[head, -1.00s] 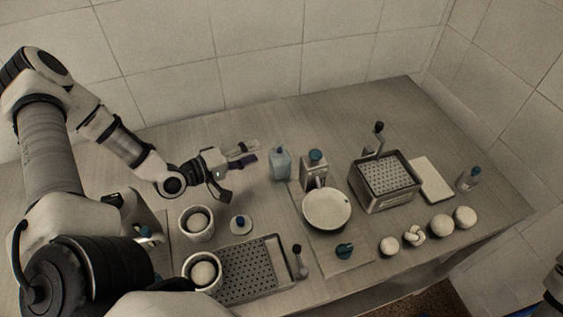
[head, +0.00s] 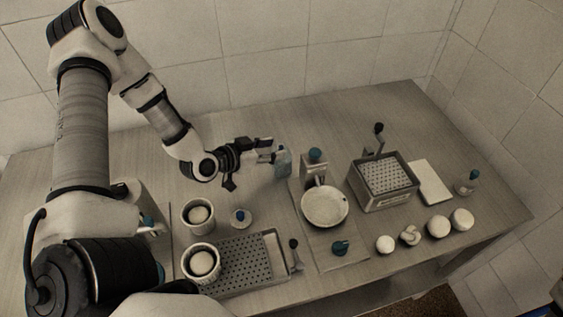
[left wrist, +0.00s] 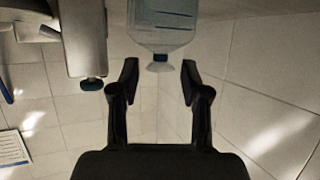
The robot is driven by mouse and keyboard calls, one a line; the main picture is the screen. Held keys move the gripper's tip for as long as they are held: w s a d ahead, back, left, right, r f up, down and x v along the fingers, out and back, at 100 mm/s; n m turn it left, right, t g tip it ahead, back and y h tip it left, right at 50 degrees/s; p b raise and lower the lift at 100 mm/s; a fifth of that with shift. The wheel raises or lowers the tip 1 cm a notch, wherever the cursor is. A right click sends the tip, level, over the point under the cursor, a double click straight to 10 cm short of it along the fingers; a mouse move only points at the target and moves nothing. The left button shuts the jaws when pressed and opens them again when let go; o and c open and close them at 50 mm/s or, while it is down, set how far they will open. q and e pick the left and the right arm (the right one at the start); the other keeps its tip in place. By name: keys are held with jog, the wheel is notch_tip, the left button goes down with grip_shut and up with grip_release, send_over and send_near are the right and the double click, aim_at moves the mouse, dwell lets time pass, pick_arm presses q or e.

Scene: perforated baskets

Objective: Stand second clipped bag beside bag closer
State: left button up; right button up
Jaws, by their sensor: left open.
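A translucent pale-blue bag (head: 283,162) with a narrow top stands on the table at the back; it also shows upside down in the left wrist view (left wrist: 163,22). My left gripper (head: 266,149) is open and reaches to it from the left. In the left wrist view the two fingers (left wrist: 159,76) stand apart on either side of the bag's narrow top, with gaps. What looks like the bag closer (head: 314,168), a grey upright device with a teal knob, stands just right of the bag.
A shallow white bowl (head: 324,207) stands in front of the device. A perforated basket (head: 384,202) is to the right, and a perforated tray (head: 273,247) with two cups is in front. Several pale round items line the right front edge. A tiled wall (head: 300,60) is behind.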

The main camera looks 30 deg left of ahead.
aim_at(279, 147)
pick_arm(q)
jog(key=x, duration=0.3)
jog(key=shift+w+d, duration=0.1)
jog(key=shift+w, duration=0.3)
jog(key=shift+s, duration=0.1)
grip_shut()
jog(key=shift+r, duration=0.1)
